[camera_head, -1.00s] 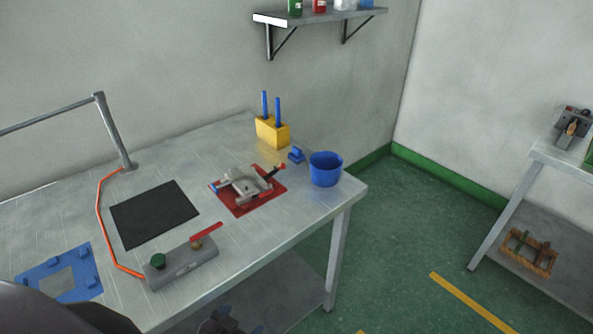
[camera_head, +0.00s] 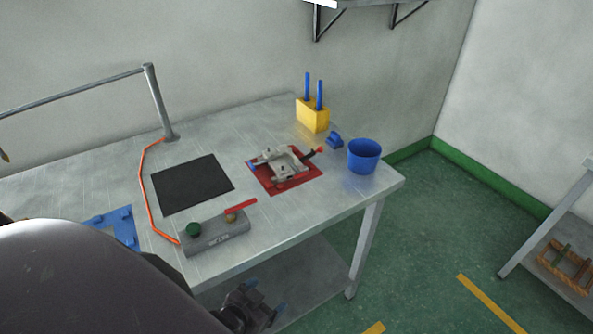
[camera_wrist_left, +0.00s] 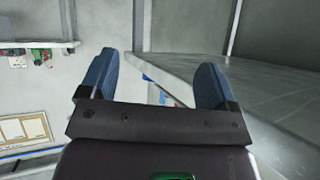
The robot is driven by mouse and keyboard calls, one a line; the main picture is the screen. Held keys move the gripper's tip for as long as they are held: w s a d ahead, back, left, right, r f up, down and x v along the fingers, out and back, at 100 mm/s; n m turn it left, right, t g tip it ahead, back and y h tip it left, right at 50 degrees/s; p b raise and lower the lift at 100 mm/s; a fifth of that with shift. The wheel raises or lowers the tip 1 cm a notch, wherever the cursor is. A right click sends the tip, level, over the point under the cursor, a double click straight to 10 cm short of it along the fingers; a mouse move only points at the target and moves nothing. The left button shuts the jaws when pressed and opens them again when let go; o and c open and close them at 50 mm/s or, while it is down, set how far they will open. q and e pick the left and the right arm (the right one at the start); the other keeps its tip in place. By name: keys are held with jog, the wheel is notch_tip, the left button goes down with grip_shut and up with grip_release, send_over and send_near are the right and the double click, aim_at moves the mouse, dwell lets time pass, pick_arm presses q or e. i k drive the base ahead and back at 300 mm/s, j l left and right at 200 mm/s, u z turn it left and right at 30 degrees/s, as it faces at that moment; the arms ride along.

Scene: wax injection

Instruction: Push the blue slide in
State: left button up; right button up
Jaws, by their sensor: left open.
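A grey metal mould (camera_head: 286,163) rests on a red mat (camera_head: 308,184) on the bench. A small blue end (camera_head: 253,163) shows at its left side, which looks like the blue slide; how far in it sits is too small to tell. A red-tipped part (camera_head: 317,150) sticks out at its right. My left gripper (camera_head: 266,297) is low, beyond the bench's front edge and well apart from the mould. In the left wrist view its blue fingers (camera_wrist_left: 152,82) are spread with nothing between them. My right gripper is not in view.
On the bench (camera_head: 225,265) are a black mat (camera_head: 192,184), a grey control box with a red lever (camera_head: 216,233), a yellow block with blue rods (camera_head: 312,115), a small blue piece (camera_head: 334,139) and a blue cup (camera_head: 363,156). An orange hose (camera_head: 147,196) lies left.

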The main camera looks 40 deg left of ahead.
aim_at(252, 166)
jog(key=i+l+u, duration=0.25)
jog(key=l, duration=0.3)
jog(key=u, duration=1.5)
